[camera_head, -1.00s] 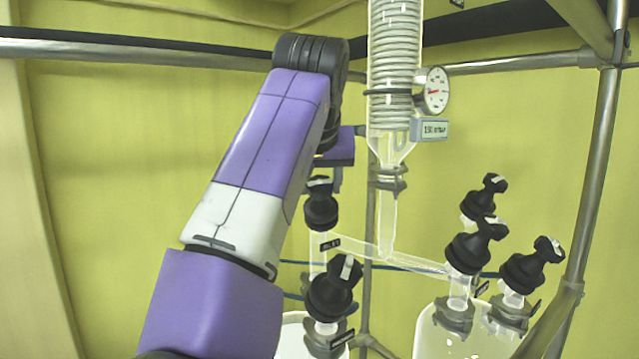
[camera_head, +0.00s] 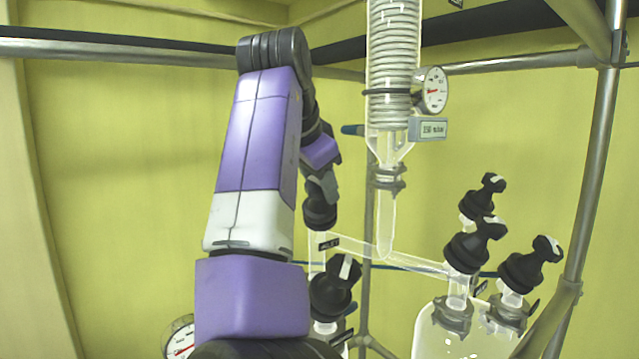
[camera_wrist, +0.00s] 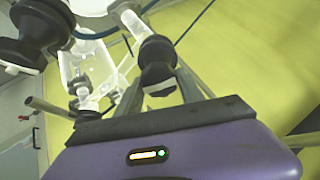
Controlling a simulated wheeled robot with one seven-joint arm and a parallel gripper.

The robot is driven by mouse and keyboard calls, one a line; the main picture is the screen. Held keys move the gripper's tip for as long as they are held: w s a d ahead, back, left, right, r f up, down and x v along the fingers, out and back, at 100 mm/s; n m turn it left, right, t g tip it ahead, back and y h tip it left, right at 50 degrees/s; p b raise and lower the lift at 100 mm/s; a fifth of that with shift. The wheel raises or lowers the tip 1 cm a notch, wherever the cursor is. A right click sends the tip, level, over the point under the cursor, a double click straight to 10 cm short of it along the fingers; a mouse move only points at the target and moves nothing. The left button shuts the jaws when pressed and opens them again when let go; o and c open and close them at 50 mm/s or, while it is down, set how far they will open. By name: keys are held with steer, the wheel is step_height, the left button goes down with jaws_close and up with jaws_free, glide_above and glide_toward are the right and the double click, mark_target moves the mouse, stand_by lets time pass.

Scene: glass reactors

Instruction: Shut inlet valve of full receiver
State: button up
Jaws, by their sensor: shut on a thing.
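The inlet valve of the left receiver is a black knob (camera_head: 320,212) on a glass tube, by a small dark label, in the head view. My gripper (camera_head: 322,185) comes down on it from above. In the wrist view my two fingers (camera_wrist: 163,88) stand either side of this black knob (camera_wrist: 157,56) and are shut on it. The knob's pointer is largely hidden by my gripper, so its turn cannot be told. The left receiver is mostly hidden behind my arm. The right receiver (camera_head: 430,343) is clear glass with a few drops visible.
Another black valve (camera_head: 334,285) stands close in front of the held one. Several black valves (camera_head: 475,246) top the right receiver. A coil condenser (camera_head: 392,60) with a dial gauge (camera_head: 432,90) and grey display (camera_head: 428,129) hangs centrally. Metal frame bars (camera_head: 595,170) flank the right.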

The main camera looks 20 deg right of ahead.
steer(key=m+g, duration=0.1)
steer(key=m, duration=0.3)
steer(key=shift+m, duration=0.4)
steer(key=m+g, duration=0.1)
steer(key=m, duration=0.4)
steer(key=shift+s, duration=0.1)
steer(key=m+g+y, duration=0.1)
steer(key=m, duration=0.4)
steer(key=shift+m, duration=0.4)
steer(key=shift+s+a+f+m+y, duration=0.1)
steer(key=shift+m+y, duration=0.2)
steer(key=shift+m, duration=0.75)
steer(key=shift+a+m+y, duration=0.1)
steer(key=shift+m+y, duration=0.2)
steer(key=shift+m, duration=0.75)
steer(key=o, duration=1.4)
